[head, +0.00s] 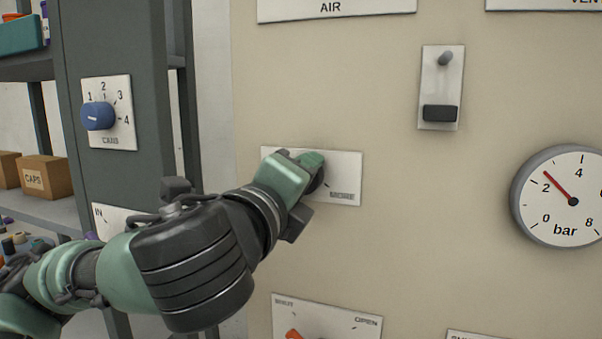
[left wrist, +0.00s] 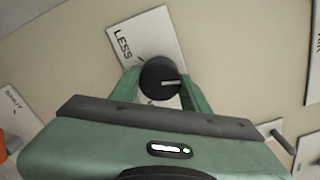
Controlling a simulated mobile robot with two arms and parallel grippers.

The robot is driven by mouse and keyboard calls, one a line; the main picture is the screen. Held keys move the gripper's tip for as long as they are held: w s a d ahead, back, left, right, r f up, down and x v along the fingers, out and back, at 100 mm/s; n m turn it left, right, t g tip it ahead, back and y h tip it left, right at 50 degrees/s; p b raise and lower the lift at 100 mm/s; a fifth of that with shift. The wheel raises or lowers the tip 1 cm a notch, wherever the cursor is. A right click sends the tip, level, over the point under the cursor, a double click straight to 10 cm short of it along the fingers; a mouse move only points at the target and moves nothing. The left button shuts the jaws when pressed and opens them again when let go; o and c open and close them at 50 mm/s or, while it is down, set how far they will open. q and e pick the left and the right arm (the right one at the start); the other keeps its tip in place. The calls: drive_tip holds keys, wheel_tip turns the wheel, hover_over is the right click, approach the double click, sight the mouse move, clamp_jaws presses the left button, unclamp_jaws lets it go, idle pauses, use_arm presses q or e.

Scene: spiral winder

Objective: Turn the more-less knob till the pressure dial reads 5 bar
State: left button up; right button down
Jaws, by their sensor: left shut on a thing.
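The more-less knob is a round black knob with a pale pointer line, seen in the left wrist view (left wrist: 158,72). It sits on a white plate (head: 346,170) marked MORE at its right; LESS shows on the plate in the left wrist view. My left gripper (head: 310,170) is shut on the knob, one green finger on each side, and hides most of it in the head view. The pressure dial (head: 590,215) is at the right edge, partly cut off. Its red needle points between 2 and 4, near 3 bar. My right gripper is not in view.
A switch plate (head: 427,86) with a small lever is above right. A plate (head: 345,322) marked OPEN with an orange handle is below. A blue selector knob (head: 98,116) is on the grey post at left. Shelves hold boxes (head: 45,177).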

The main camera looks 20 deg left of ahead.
use_arm(q)
drive_tip(key=shift+d+f+m+p, duration=0.1)
drive_tip(key=shift+f+m+p, duration=0.15)
drive_tip(key=shift+m, duration=0.85)
drive_tip(key=o, duration=1.4)
drive_tip(key=shift+c, duration=0.2)
drive_tip(key=shift+s+r, duration=0.1)
drive_tip(key=shift+r, duration=0.05)
drive_tip(key=s+b, duration=0.4)
drive_tip(key=s, duration=0.3)
drive_tip(key=shift+s+b, duration=0.4)
